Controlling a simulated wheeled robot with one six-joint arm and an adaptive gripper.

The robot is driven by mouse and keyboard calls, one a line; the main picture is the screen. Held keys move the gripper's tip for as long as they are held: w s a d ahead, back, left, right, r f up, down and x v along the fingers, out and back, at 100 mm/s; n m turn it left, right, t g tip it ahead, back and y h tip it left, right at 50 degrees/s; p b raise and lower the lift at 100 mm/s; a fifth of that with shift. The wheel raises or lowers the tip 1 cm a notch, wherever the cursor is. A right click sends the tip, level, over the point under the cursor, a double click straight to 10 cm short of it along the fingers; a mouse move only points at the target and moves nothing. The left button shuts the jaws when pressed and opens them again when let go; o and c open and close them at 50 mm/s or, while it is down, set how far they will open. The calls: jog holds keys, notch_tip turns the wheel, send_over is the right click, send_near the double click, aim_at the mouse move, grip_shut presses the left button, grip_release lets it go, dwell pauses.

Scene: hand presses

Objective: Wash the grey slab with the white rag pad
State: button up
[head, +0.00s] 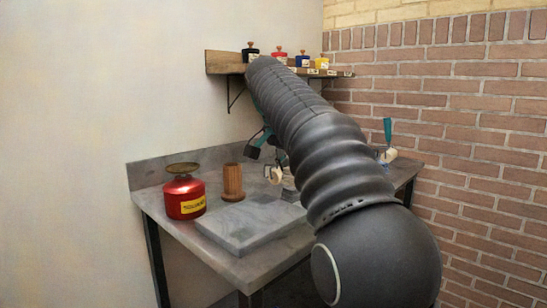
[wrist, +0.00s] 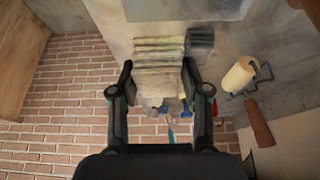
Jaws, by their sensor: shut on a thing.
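The grey slab (head: 240,228) lies flat on the front part of the grey bench in the head view, with darker patches on its top. In the wrist view my gripper (wrist: 158,68) has its two fingers on either side of a pale, layered block, the white rag pad (wrist: 160,52), and is shut on it. In the head view my arm hides most of the gripper and the pad, so I cannot tell whether the pad touches anything.
A red can (head: 186,198) and a wooden cylinder (head: 232,184) stand behind the slab's left side. A cream roller (wrist: 238,76) shows at right in the wrist view. A wall shelf (head: 225,62) holds several small coloured pots. A brick wall (head: 470,130) bounds the right.

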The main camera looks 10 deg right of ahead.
jog(key=shift+r, duration=0.9)
jog(key=s+r, duration=0.3)
jog(key=s, duration=0.4)
jog(key=b, duration=0.2)
send_over(258, 214)
jog(key=a, duration=0.1)
jog(key=f, duration=0.6)
jog(key=shift+s+f, duration=0.3)
jog(key=shift+f, duration=0.05)
jog(key=shift+f+b, duration=0.3)
jog(key=shift+f, duration=1.75)
jog(key=shift+f, duration=0.1)
